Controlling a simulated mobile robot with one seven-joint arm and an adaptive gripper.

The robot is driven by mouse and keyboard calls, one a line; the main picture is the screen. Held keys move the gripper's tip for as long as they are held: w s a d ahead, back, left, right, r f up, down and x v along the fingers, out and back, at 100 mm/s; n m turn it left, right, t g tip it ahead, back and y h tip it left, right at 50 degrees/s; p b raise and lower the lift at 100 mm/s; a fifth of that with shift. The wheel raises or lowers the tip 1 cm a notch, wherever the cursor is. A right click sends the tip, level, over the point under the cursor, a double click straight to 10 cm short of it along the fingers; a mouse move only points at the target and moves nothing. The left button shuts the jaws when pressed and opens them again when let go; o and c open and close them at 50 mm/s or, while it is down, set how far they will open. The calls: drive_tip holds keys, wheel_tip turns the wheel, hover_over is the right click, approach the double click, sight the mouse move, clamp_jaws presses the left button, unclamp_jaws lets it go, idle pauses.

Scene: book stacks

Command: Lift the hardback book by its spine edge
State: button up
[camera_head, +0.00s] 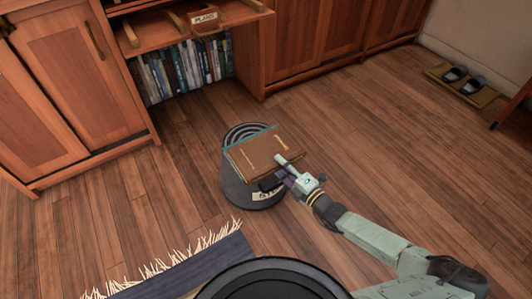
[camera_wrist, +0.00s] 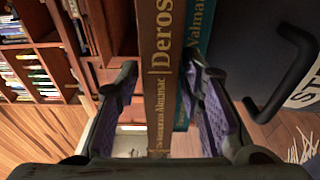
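A brown hardback book (camera_head: 262,152) lies flat on a round dark stool-like drum (camera_head: 232,190). A teal book (camera_head: 250,137) lies against it, mostly hidden beneath. In the wrist view the brown book's lettered spine (camera_wrist: 163,60) runs up the middle, with the teal book's spine (camera_wrist: 192,75) right beside it. My gripper (camera_head: 275,172) is at the book's near right side. In the wrist view my gripper (camera_wrist: 162,85) is open, one purple-padded finger on each side of the spines. A gap shows between the left finger and the brown book. Contact on the teal side is unclear.
A wooden cabinet (camera_head: 80,80) and a low shelf of upright books (camera_head: 180,72) stand behind. A fringed dark rug (camera_head: 190,270) lies in front. Slippers on a mat (camera_head: 462,85) are at the far right. A dark handle (camera_wrist: 285,80) curves beside the right finger.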

clamp_jaws()
drive_tip(key=shift+r, duration=0.1)
idle(0.6)
